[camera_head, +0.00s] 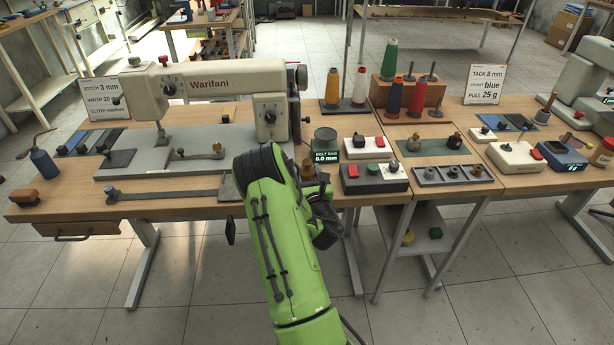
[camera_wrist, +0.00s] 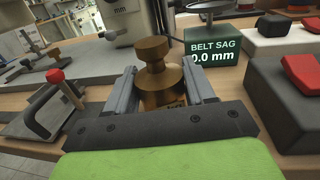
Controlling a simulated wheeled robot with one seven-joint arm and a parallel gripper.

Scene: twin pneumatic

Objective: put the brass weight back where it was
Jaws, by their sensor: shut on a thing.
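The brass weight (camera_wrist: 152,62), a knobbed golden-brown cylinder, is upright between the two fingers of my gripper (camera_wrist: 158,88) in the wrist view. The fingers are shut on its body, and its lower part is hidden. I cannot tell whether its base touches the table. In the head view my green arm hides most of the gripper, near the front of the sewing-machine table.
The belt sag gauge (camera_head: 326,146), reading 0.0 mm, stands just behind the gripper. A grey box with red button (camera_head: 375,179) is to the right, beside a grey slotted tray (camera_head: 453,175). The sewing machine (camera_head: 215,82) and a red-knobbed clamp (camera_wrist: 58,100) lie left.

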